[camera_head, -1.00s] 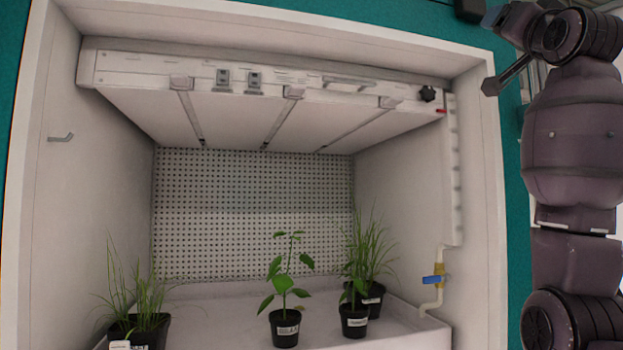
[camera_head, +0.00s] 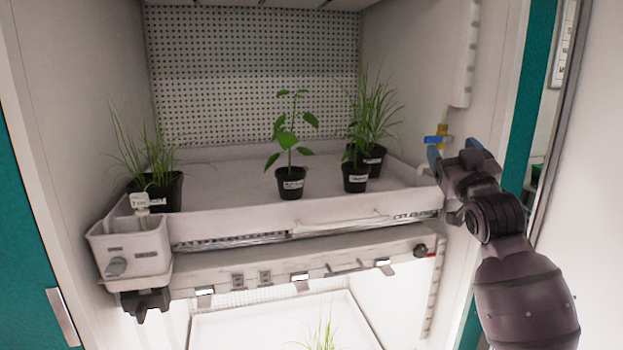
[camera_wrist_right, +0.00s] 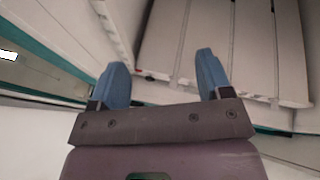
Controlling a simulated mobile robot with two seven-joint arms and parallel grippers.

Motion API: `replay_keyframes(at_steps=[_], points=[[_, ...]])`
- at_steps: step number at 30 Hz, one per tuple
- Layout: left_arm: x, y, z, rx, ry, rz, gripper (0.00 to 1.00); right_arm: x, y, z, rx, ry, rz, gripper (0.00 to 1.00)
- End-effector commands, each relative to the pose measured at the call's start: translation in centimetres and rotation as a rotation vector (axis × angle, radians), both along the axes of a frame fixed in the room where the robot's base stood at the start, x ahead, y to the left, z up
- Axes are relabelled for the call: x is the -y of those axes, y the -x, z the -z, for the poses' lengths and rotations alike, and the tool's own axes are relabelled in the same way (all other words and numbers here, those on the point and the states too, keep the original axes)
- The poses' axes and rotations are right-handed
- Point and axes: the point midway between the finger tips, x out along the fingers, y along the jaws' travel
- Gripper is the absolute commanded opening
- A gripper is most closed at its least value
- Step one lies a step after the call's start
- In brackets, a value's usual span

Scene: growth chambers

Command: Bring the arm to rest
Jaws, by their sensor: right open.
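My right gripper (camera_head: 452,154) is at the right of the head view, by the right front corner of the white plant tray (camera_head: 240,222). Its two blue fingers are apart, with nothing seen between them. They also show spread and empty in the right wrist view (camera_wrist_right: 161,70). The right arm reaches up to it from the lower right. I cannot tell whether a finger touches the tray. My left gripper is not in view.
A blue-handled valve (camera_head: 436,140) is close behind my right gripper. Potted plants stand on the tray, including a leafy one (camera_head: 290,185) and a grassy one (camera_head: 165,190). A white bin (camera_head: 130,250) hangs at the left front. A lit lower shelf is below.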

Motion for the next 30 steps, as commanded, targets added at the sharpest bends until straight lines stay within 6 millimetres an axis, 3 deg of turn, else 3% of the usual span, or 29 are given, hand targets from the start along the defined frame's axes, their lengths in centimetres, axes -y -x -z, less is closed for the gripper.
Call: replay_keyframes(at_steps=[1,3,8,14,23,30], points=[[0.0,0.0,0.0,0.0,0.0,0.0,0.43,-0.1,0.4,3.0,-0.032,0.011,0.0,0.72],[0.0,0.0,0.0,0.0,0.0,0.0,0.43,-0.3,1.2,6.6,-0.068,0.022,-0.002,0.72],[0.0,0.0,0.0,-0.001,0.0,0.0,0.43,-0.7,3.6,14.6,-0.16,0.037,-0.009,0.72],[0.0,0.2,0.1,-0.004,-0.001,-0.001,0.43,-1.1,7.9,24.2,-0.295,0.03,-0.016,0.72],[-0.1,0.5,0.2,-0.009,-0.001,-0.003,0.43,-1.3,16.8,37.4,-0.54,-0.007,-0.008,0.72],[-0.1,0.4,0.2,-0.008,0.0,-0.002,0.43,-1.1,26.0,46.4,-0.752,-0.055,0.019,0.72]])
